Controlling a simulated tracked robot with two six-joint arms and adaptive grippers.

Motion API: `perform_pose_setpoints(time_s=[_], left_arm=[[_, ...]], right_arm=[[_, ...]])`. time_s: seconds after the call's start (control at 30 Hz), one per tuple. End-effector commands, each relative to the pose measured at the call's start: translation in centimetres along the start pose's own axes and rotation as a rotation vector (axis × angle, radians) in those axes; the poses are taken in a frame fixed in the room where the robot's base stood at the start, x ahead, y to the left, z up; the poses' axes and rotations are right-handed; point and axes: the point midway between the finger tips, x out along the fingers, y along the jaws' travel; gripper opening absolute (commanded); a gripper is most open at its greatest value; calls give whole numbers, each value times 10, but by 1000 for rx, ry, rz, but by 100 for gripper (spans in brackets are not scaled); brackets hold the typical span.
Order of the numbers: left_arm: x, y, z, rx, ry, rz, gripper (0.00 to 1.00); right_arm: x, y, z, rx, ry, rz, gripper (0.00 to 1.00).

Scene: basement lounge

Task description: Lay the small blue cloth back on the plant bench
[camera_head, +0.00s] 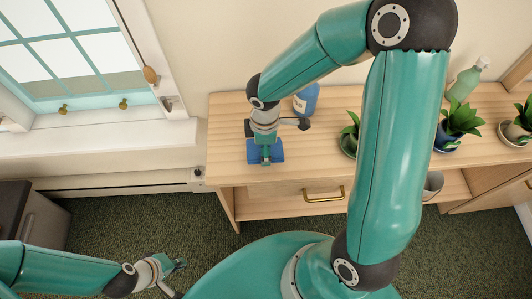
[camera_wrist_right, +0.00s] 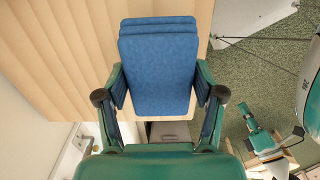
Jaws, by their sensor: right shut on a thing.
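The small blue cloth (camera_head: 276,152) is folded into a flat rectangle, and it fills the middle of the right wrist view (camera_wrist_right: 158,60). My right gripper (camera_head: 265,156) is shut on it, with one finger along each side in the wrist view (camera_wrist_right: 160,85). The cloth is at the left front part of the pale wooden plant bench (camera_head: 228,130), near its front edge. I cannot tell whether it touches the top. My left gripper (camera_head: 175,275) is low at the left, over the carpet, away from the bench, with its fingers apart and empty.
A blue bottle (camera_head: 306,100) stands behind the cloth to the right. Potted plants (camera_head: 461,121) and a green bottle (camera_head: 466,80) stand further right. A drawer with a brass handle (camera_head: 323,195) is below the top. A window (camera_head: 75,50) is at the left.

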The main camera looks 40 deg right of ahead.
Motion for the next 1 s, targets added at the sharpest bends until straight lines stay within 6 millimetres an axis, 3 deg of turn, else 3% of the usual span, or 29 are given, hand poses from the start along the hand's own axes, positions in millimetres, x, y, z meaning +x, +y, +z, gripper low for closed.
perform_pose_setpoints(time_s=[0.3,0.53,0.57,0.7,1.0], left_arm=[[6,-2,0,0,0,0,0],[6,-2,0,0,0,0,0],[6,-2,0,0,0,0,0],[6,-2,0,0,0,0,0],[6,-2,0,0,0,0,0]], right_arm=[[40,-1,-1,-3,-1,-3,35],[42,0,-1,-3,1,-2,35],[42,-1,-1,-3,0,-2,69],[42,-1,-1,-4,0,-2,93],[41,0,-1,-4,0,-1,93]])
